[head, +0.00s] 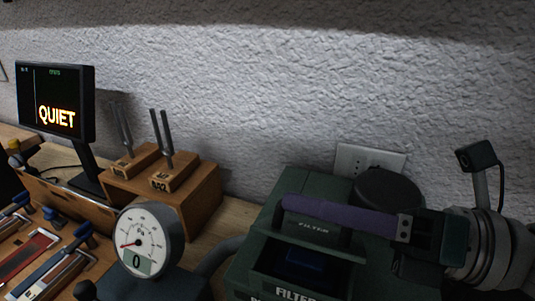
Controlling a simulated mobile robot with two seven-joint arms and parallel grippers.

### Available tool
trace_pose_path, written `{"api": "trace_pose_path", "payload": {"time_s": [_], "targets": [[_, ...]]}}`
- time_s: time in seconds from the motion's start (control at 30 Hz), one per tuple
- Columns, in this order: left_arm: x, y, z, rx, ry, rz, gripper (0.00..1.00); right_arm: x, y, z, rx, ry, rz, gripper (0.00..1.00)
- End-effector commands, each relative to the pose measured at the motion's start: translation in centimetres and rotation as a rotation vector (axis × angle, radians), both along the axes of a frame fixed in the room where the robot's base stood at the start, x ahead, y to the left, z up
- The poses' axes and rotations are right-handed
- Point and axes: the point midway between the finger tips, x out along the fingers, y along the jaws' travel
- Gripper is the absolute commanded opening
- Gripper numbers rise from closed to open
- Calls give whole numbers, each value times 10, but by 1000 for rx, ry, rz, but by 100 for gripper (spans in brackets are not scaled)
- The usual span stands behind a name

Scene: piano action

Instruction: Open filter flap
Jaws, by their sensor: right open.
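The dark green filter box (262,245) stands at the lower right, with FILTER printed on its front edge. A dark green flap panel (313,229), also marked FILTER, is at its top. Below the panel is a dark recess with a blue block (305,259) inside, so the flap seems raised, though its exact angle is hard to tell. My right gripper (290,207) reaches in from the right. Its long purple finger lies across and above the panel; the other finger is not clear. The gripper is open, and I cannot tell whether it touches the flap. My left gripper is out of view.
A round gauge (142,241) reading 0 stands left of the box. A wooden block (190,198) with tuning forks (163,139) and a monitor (55,101) showing QUIET are farther left. A socket plate (369,159) is on the wall behind. Tools lie at lower left.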

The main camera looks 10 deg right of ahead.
Motion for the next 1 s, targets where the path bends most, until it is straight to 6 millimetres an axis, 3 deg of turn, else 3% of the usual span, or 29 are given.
{"api": "trace_pose_path", "payload": {"time_s": [0.3,0.7,1.0], "targets": [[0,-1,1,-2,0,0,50,2,4,0,1,1,0,44],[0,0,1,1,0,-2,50,2,3,0,1,0,1,0],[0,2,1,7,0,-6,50,2,4,1,4,-1,2,0]]}}
